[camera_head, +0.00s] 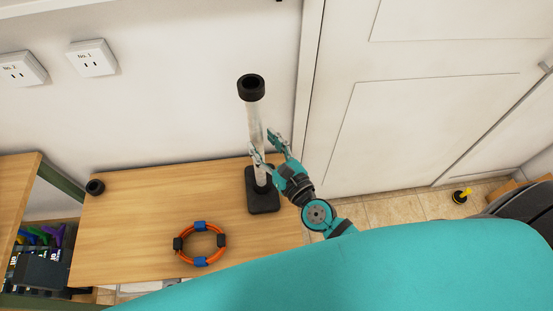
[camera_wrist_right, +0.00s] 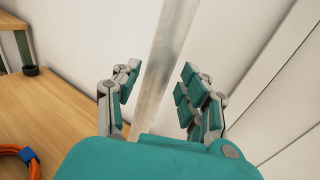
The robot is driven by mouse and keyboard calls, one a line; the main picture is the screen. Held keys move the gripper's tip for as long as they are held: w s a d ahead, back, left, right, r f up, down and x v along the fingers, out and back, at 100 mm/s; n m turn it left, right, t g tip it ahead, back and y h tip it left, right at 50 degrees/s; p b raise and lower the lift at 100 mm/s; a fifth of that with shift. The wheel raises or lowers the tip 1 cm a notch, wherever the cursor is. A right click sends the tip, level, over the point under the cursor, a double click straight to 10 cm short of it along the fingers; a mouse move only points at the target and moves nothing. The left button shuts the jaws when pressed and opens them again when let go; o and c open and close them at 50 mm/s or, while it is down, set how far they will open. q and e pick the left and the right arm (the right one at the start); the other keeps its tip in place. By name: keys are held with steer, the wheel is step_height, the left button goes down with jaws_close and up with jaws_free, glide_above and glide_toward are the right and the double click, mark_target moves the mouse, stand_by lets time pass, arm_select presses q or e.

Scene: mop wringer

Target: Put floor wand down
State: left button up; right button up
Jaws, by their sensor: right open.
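The floor wand (camera_head: 256,125) is a pale tube with a black collar at its top and a black rectangular foot. It stands upright, its foot on the wooden table near the right end. My right gripper (camera_head: 263,146) is around the tube's lower half, one finger on each side. In the right wrist view the tube (camera_wrist_right: 163,65) passes between the open fingers of the right gripper (camera_wrist_right: 158,92), with gaps visible on both sides. My left gripper is not in view.
The wooden table (camera_head: 130,225) carries an orange cable ring (camera_head: 178,244) with blue and black clips and a small black ring (camera_head: 95,187). Wall sockets (camera_head: 92,58) are at the upper left. A white door (camera_head: 420,120) stands right of the table. A yellow-handled plunger (camera_head: 461,196) is on the floor.

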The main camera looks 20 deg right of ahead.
steer(key=b+v, duration=0.1)
steer(key=v, duration=0.5)
steer(key=shift+s+b, duration=0.2)
steer(key=shift+b, duration=0.15)
steer(key=shift+d, duration=0.1)
steer(key=s+d+f+m+g+h, duration=0.1)
steer(key=s+d+f+m+g, duration=0.2)
steer(key=f+m, duration=0.55)
steer(key=s+d+f+m+g+h, duration=0.2)
steer(key=d+f+m+g, duration=0.15)
steer(key=f, duration=1.05)
steer(key=s+d+f+m+g+h, duration=0.1)
steer(key=s+d+f+m+g, duration=0.15)
steer(key=f+m, duration=0.7)
steer(key=s+f+m+g, duration=0.3)
steer(key=s+f+m, duration=0.4)
steer(key=s, duration=0.5)
steer(key=s+d+f+m+g, duration=0.1)
steer(key=s+f+m+g, duration=0.3)
steer(key=s+f+m, duration=0.4)
steer(key=s+f, duration=0.3)
steer(key=s, duration=0.1)
steer(key=shift+d+h, duration=0.3)
steer(key=shift+d, duration=0.05)
steer(key=shift+s, duration=0.1)
